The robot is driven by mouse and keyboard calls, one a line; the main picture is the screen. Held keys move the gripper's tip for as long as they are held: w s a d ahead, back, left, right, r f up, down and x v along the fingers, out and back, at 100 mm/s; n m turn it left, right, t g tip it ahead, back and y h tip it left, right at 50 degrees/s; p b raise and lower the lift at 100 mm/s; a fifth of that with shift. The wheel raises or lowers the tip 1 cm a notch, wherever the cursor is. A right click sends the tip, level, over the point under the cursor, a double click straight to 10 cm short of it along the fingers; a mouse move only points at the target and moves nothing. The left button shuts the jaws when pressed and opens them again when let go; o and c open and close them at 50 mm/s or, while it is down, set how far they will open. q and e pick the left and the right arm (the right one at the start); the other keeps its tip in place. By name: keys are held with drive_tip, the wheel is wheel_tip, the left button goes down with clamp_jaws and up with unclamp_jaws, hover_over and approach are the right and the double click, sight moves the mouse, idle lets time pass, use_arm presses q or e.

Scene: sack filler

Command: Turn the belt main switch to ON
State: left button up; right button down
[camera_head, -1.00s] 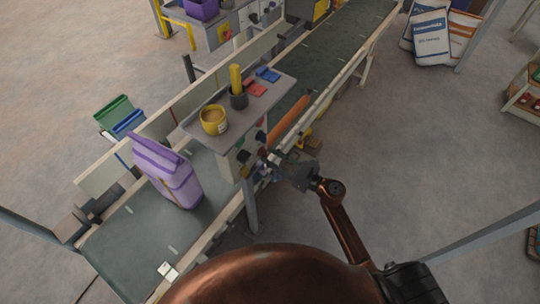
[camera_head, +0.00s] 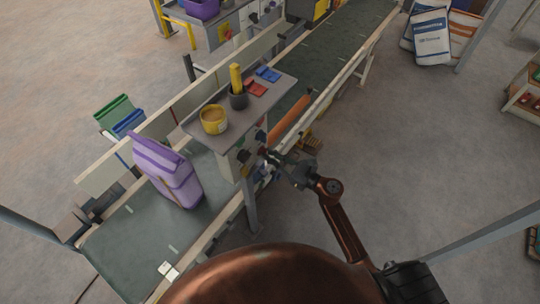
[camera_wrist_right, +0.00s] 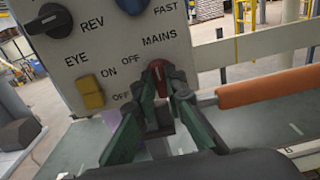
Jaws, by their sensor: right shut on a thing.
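The control box (camera_head: 230,163) stands beside the belt. In the right wrist view its grey panel (camera_wrist_right: 75,60) carries the labels REV, FAST, EYE and MAINS. The main switch is a red knob (camera_wrist_right: 159,68) under the MAINS label, with an OFF mark to its upper left. My right gripper (camera_wrist_right: 164,84) is shut on this knob, with a green-grey finger on each side hiding part of it. The knob's exact pointing is hard to tell. In the head view my right gripper (camera_head: 270,156) reaches the panel from the right. My left gripper is not in view.
A yellow switch (camera_wrist_right: 90,93) and a black knob (camera_wrist_right: 50,20) sit left on the panel. An orange roller (camera_head: 290,119) is close by. A purple sack (camera_head: 168,170) stands on the belt (camera_head: 135,225). A yellow cup (camera_head: 213,120) stands on the shelf above.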

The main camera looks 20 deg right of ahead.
drive_tip(key=shift+m, duration=0.3)
drive_tip(key=m+p, duration=0.1)
drive_tip(key=m, duration=0.2)
drive_tip(key=shift+r+m, duration=0.1)
drive_tip(key=shift+m, duration=0.2)
drive_tip(key=shift+w+d+f+m+p, duration=0.15)
drive_tip(key=shift+m+p, duration=1.3)
drive_tip(key=shift+m, duration=2)
drive_tip(key=shift+d+f+m+p, duration=0.1)
drive_tip(key=shift+m+p, duration=1.35)
drive_tip(key=shift+m, duration=2)
